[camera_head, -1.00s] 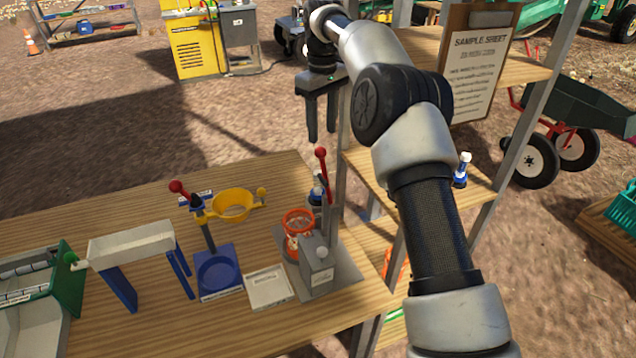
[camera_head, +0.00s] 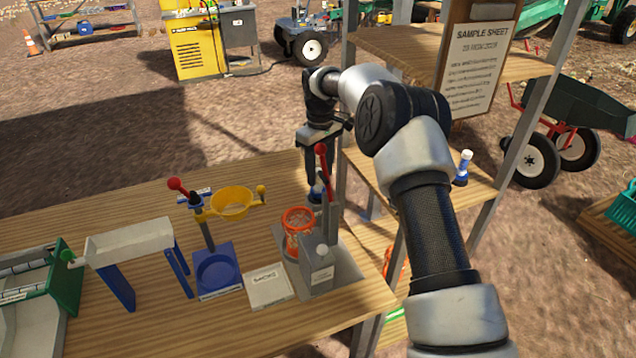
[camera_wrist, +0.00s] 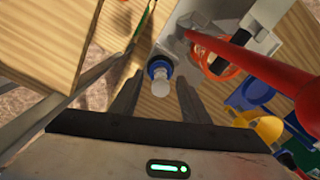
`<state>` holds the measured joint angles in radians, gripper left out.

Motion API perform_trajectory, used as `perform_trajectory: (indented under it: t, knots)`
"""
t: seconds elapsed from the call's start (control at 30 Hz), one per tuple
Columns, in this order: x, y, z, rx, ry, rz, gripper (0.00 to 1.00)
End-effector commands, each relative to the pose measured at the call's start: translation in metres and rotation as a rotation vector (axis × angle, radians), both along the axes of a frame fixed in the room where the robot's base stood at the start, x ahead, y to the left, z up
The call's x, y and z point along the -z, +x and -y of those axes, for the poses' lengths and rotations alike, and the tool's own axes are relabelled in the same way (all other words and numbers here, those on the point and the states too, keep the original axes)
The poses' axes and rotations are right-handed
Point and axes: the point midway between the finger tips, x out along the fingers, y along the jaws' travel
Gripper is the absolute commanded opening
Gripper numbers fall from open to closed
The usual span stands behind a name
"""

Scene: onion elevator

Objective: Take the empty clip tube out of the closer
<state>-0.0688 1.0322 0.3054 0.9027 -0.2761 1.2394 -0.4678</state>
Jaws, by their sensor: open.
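The closer (camera_head: 335,268) is a grey device with a red-knobbed lever and an orange ring with netting, at the table's right end. The clip tube (camera_wrist: 160,72), blue with a pale clear top, stands upright at the closer's back; only a bit of its blue (camera_head: 316,192) shows in the head view. My gripper (camera_head: 313,185) points down over it from behind the lever. In the wrist view my open gripper (camera_wrist: 158,92) has one finger on each side of the tube, with gaps, and appears not to touch it.
The red lever (camera_wrist: 265,65) runs close beside my right finger in the wrist view. A shelf with another blue-and-white tube (camera_head: 462,168) stands to the right.

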Motion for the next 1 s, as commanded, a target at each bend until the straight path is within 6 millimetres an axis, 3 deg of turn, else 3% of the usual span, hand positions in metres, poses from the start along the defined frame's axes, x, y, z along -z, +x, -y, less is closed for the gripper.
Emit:
perform_trajectory:
  t: [0.2, 0.47, 0.73, 1.0]
  knots:
    - [0.029, -0.001, -0.002, 0.000, 0.000, -0.001, 0.42]
    - [0.032, -0.001, -0.002, 0.000, -0.001, -0.001, 0.42]
    - [0.032, -0.001, -0.002, 0.000, 0.000, 0.000, 0.00]
    - [0.030, 0.000, -0.002, 0.000, -0.001, 0.001, 0.00]
